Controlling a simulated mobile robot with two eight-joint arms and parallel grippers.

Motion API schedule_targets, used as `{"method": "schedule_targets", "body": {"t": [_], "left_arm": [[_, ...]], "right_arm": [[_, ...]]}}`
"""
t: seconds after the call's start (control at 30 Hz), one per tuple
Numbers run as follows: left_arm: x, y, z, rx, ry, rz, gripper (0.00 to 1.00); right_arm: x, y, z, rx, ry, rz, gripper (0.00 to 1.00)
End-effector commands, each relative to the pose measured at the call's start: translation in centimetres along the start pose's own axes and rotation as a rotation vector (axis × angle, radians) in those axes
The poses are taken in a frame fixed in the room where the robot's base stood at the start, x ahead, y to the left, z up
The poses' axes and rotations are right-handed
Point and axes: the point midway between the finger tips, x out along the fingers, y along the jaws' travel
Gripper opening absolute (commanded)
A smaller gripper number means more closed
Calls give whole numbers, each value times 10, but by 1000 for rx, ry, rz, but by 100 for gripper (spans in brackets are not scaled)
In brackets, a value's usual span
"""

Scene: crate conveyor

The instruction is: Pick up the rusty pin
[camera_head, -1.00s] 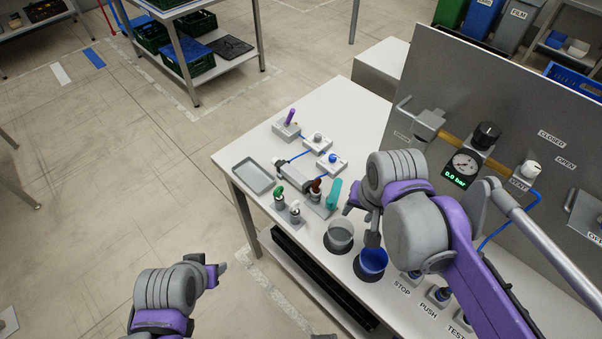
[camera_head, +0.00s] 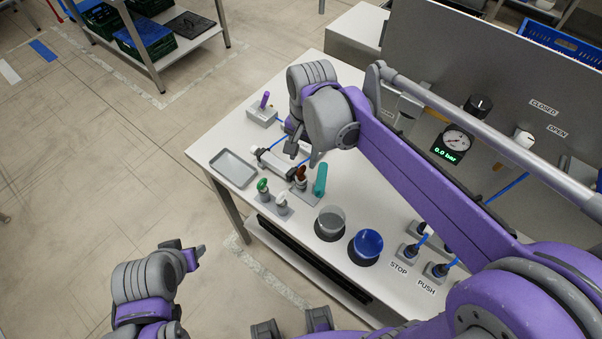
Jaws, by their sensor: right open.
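The rusty pin (camera_head: 300,173), brown-topped, stands upright in a small grey holder on the white workbench. A green-topped pin (camera_head: 262,186) and a pale grey pin (camera_head: 281,199) stand in holders to its left, and a teal cylinder (camera_head: 320,179) stands close on its right. My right gripper (camera_head: 303,151) is open and empty, its fingers pointing down just above and behind the rusty pin in the picture, apparently apart from it. My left gripper (camera_head: 190,254) is off the bench at the lower left; its jaw opening cannot be made out.
A shallow grey tray (camera_head: 233,168) lies at the bench's left edge. A grey panel with a gauge (camera_head: 457,141) rises at right.

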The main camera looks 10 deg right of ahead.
Motion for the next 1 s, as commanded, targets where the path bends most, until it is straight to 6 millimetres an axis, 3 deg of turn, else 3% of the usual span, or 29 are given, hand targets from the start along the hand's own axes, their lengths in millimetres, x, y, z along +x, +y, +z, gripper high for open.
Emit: {"method": "schedule_targets", "body": {"t": [0.23, 0.53, 0.8, 1.0], "left_arm": [[1, 0, 1, 0, 0, 0, 51], [1, 0, 1, 0, -1, 0, 51], [1, 0, 1, 0, -1, 0, 51], [1, 0, 1, 0, -1, 0, 51]], "right_arm": [[35, 4, 0, 0, 0, 0, 49], [40, 4, 0, 0, 0, 0, 49], [39, 4, 0, 0, 0, 0, 1], [39, 4, 0, 0, 0, 0, 0]]}}
